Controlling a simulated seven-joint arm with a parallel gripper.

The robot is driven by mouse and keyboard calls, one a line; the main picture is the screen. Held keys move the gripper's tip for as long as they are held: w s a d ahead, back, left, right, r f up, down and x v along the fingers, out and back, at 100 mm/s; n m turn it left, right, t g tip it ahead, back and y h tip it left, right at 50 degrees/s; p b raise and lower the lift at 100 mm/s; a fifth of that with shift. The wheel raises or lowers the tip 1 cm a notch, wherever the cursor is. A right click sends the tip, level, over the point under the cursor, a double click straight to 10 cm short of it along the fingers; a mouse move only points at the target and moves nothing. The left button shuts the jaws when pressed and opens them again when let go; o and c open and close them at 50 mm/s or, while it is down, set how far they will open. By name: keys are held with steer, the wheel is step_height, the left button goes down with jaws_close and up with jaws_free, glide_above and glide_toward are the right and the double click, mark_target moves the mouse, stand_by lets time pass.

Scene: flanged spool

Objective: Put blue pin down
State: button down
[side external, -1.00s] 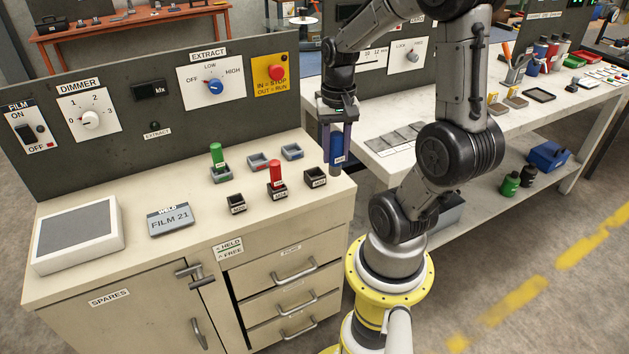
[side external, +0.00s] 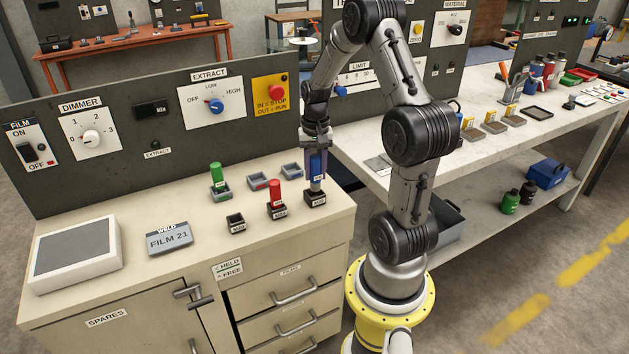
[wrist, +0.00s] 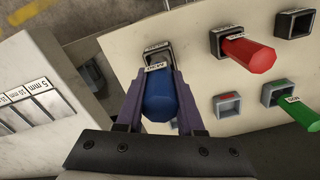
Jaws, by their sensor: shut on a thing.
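The blue pin (side external: 317,165) is upright between the fingers of my gripper (side external: 316,174), over the rightmost black socket (side external: 316,198) on the cream bench. In the wrist view the blue pin (wrist: 160,95) is held by the purple fingers of my gripper (wrist: 160,98), with the labelled black socket (wrist: 157,52) right at its far end. Its lower end appears to be at or in the socket mouth, but I cannot tell how deep it sits.
A red pin (side external: 275,192) stands in a black socket just left, and a green pin (side external: 215,174) in a grey socket behind. An empty black socket (side external: 236,222) and two empty grey sockets (side external: 259,181) (side external: 292,170) are nearby. A dark control panel (side external: 130,150) rises behind.

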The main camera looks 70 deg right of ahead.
mark_target(314, 181)
steer(key=shift+w+d+f, duration=0.25)
steer(key=shift+d+f, duration=0.05)
steer(key=shift+f, duration=1.6)
steer(key=shift+f, duration=0.35)
steer(key=c, duration=0.5)
jaws_free()
steer(key=shift+r, duration=0.1)
